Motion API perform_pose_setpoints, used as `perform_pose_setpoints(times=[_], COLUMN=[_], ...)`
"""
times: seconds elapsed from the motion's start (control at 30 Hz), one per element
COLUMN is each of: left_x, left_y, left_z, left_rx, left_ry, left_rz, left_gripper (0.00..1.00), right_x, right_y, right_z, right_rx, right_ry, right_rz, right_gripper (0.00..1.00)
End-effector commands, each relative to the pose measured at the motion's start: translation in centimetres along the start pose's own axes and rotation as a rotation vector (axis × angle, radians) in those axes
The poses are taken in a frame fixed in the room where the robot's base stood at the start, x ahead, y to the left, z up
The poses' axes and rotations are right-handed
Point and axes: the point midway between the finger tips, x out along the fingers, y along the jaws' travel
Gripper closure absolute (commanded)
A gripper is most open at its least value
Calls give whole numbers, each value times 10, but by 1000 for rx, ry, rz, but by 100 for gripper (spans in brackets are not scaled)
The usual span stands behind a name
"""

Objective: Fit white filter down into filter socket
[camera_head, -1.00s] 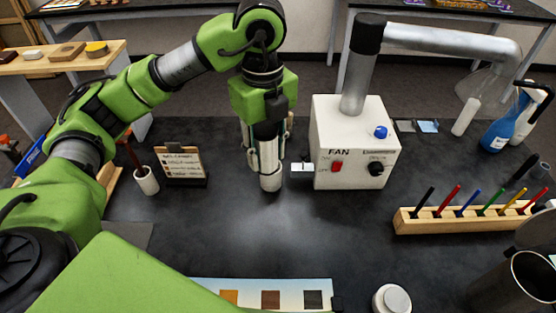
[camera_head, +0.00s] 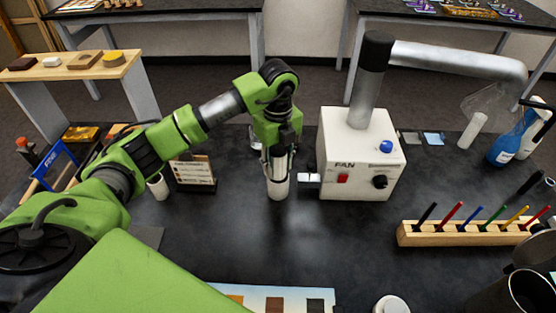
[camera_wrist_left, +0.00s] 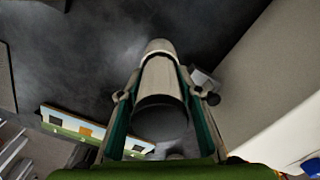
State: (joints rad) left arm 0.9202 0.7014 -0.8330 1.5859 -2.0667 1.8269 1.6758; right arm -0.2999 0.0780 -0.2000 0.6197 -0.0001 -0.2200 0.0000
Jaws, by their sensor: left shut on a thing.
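My left gripper (camera_head: 278,172) points down, its fingers shut around the upright white filter (camera_head: 278,190), a pale cylinder. The filter also shows in the left wrist view (camera_wrist_left: 160,80), between the two fingers, with a dark round end facing the camera. Its lower end is near the black table; I cannot tell whether it touches. A small white fitting (camera_head: 308,178) sticks out from the left side of the fan box, just right of the filter; it also shows in the left wrist view (camera_wrist_left: 203,79). I cannot tell for sure that it is the filter socket.
The white fan box (camera_head: 360,155) with its grey duct stands close on the right. A small sign (camera_head: 193,172) and a white cup (camera_head: 158,187) stand to the left. A wooden marker rack (camera_head: 465,234) is at the right. The table in front of the filter is clear.

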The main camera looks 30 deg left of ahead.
Motion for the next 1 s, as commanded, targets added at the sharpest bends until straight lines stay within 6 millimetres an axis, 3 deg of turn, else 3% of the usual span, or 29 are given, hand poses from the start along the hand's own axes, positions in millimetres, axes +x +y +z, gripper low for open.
perform_pose_setpoints(times=[0.7, 0.73, 0.77, 1.0], left_x=[12, 12, 12, 12], left_y=[0, 0, 0, 0], left_z=[0, 0, 0, 0], left_rx=[0, 0, 0, 0], left_ry=[1, 1, 1, 1], left_rz=[-1, 0, 0, 0], left_gripper=[89, 60, 52, 51], right_x=[9, 9, 9, 9], right_y=[0, 0, 0, 2], right_z=[1, 1, 1, 1], right_rx=[0, 0, 0, -1], right_ry=[0, 0, 0, 0], right_rz=[0, 0, 1, 2], right_gripper=[48, 48, 48, 48])
